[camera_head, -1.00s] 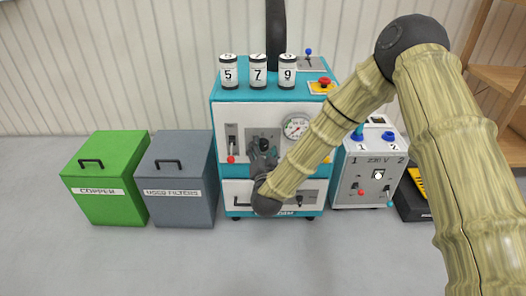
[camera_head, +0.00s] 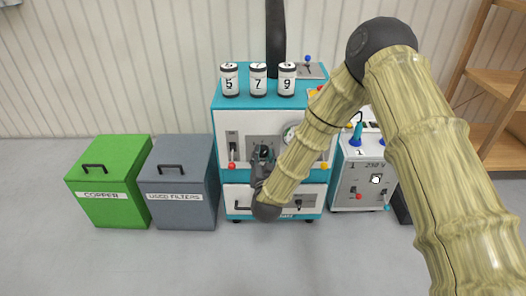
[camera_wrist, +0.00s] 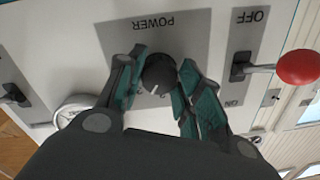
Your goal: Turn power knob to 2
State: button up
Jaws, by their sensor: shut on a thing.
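The dark power knob (camera_wrist: 158,74) sits on a grey panel (camera_wrist: 185,40) marked POWER, which reads upside down in the wrist view. A white pointer line shows on the knob's lower part, toward partly hidden digits. My gripper (camera_wrist: 160,76) is shut on the knob, with one teal-padded finger on each side. In the head view my gripper (camera_head: 263,158) is at the front of the teal and white machine (camera_head: 232,110), and it mostly hides the knob there.
A red-tipped ON/OFF lever (camera_wrist: 297,67) is close beside the panel. A gauge (camera_head: 289,133) is partly behind my arm. Cans numbered 5, 7 and 9 (camera_head: 258,79) stand on top. Green (camera_head: 105,208) and grey bins (camera_head: 182,212) are left; a 230 V box (camera_head: 345,185) is right.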

jog(key=n+p, duration=0.4)
jog(key=shift+r, duration=0.25)
jog(key=shift+f+n+p, duration=0.2)
jog(key=shift+n+p, duration=1.05)
jog(key=shift+n, duration=0.25)
jog(key=o, duration=1)
jog(key=s, duration=1.2)
jog(key=shift+d+r, duration=0.2)
jog(key=shift+d, duration=0.05)
